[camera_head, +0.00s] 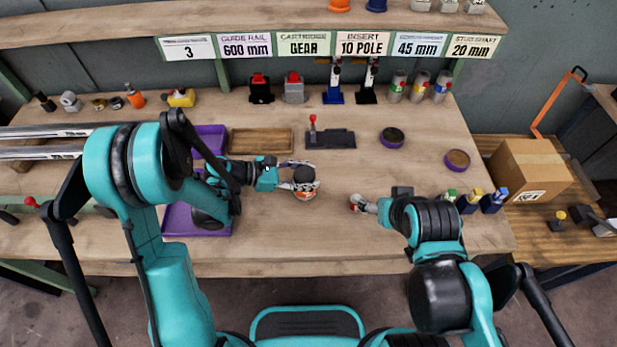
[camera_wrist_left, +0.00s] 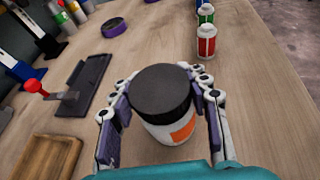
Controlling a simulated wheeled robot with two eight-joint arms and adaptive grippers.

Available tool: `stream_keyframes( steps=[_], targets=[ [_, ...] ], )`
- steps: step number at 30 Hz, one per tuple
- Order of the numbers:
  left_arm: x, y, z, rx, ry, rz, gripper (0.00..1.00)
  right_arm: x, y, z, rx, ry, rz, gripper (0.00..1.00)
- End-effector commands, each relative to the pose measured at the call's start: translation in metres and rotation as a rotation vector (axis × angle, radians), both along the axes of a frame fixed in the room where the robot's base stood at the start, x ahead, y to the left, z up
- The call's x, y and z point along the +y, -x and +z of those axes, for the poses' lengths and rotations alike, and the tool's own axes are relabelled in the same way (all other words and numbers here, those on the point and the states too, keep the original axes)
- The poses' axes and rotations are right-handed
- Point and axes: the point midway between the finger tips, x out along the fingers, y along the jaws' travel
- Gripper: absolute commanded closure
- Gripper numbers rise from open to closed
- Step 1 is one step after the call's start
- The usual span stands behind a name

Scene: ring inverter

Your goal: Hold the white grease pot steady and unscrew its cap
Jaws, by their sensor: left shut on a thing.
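The white grease pot (camera_head: 304,194) has a black cap (camera_head: 304,175) and an orange patch on its side. It stands upright between the fingers of my left gripper (camera_head: 303,184), which is shut on its body. In the left wrist view the black cap (camera_wrist_left: 161,92) sits on top of the white pot body (camera_wrist_left: 172,131), clear above the fingers. My right gripper (camera_head: 363,205) is to the right of the pot, apart from it. Its fingertips are small and lie by a reddish spot, so I cannot tell whether it is open or shut.
A dark fixture with a red knob (camera_head: 331,138) stands behind the pot. A wooden tray (camera_head: 262,141) and purple bins (camera_head: 182,221) are to the left. Bare bench surrounds the pot.

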Motion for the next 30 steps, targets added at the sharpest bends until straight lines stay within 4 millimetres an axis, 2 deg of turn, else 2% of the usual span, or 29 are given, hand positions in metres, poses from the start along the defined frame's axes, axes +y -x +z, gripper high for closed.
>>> stream_keyframes(
  steps=[8, 9, 11, 23, 30],
  targets=[
    [0.000, 0.000, -0.002, 0.000, -0.001, 0.000, 1.00, 0.000, 0.000, -0.003, 0.000, 0.000, 0.000, 0.31],
    [0.000, 0.000, -0.002, 0.000, -0.002, 0.000, 0.48, 0.000, 0.000, -0.002, 0.000, 0.000, 0.000, 0.31],
    [0.000, 0.000, -0.001, 0.000, -0.002, 0.000, 0.33, 0.000, 0.000, -0.001, 0.000, 0.000, 0.000, 0.31],
    [0.001, 0.000, 0.004, 0.000, -0.002, 0.000, 0.33, 0.000, 0.000, 0.004, 0.000, 0.000, 0.000, 0.31],
    [0.044, 0.008, 0.022, 0.000, -0.002, 0.005, 0.33, 0.000, 0.000, 0.016, 0.000, 0.000, 0.000, 0.31]
  ],
)
